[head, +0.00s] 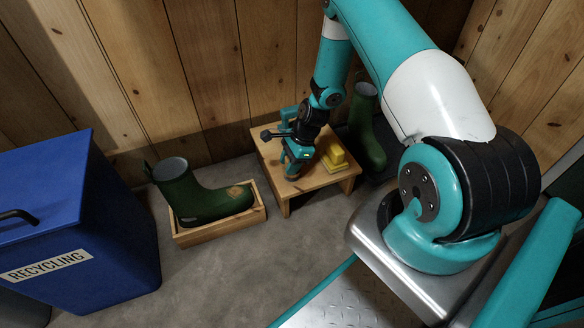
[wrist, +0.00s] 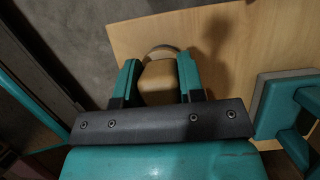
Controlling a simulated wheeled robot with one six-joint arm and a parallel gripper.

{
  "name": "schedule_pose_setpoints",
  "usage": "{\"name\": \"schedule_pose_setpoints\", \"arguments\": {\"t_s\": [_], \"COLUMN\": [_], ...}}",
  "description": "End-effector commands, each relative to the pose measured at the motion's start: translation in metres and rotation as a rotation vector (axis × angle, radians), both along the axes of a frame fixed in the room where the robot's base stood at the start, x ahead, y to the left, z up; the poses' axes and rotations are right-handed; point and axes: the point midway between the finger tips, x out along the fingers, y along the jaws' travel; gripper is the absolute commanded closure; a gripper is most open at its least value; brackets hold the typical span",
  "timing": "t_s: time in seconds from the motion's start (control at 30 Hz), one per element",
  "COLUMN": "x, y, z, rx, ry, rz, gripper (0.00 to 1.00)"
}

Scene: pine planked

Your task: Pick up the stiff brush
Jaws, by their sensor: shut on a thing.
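My gripper (head: 294,170) is low over the left part of a small wooden table (head: 327,181) in the head view. In the wrist view its two teal fingers (wrist: 159,82) are shut on a tan, rounded block, which looks like the stiff brush (wrist: 158,88). A greyish rim shows at the block's far end. The fingers and the gripper's dark bar hide much of it. In the head view the brush is mostly hidden by my gripper, and I cannot tell whether it touches the table.
A yellow two-part object (head: 337,158) sits on the table, right of my gripper. A green boot (head: 368,130) stands behind the table's right side. Another green boot (head: 200,194) is in a wooden tray (head: 222,232) to the left. A blue recycling bin (head: 90,225) stands farther left.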

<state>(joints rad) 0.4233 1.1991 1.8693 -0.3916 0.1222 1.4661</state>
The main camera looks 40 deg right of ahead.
Motion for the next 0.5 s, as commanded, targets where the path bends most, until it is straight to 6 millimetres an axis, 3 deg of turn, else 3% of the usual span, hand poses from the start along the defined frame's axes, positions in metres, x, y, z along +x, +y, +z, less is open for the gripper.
{"name": "schedule_pose_setpoints", "arguments": {"t_s": [0.27,0.5], "x": [0.000,0.001], "y": [0.000,0.000], "z": [0.004,0.037], "rx": [0.000,0.000], "ry": [0.000,-0.001], "rz": [0.000,0.001], "gripper": [0.89,0.89]}}
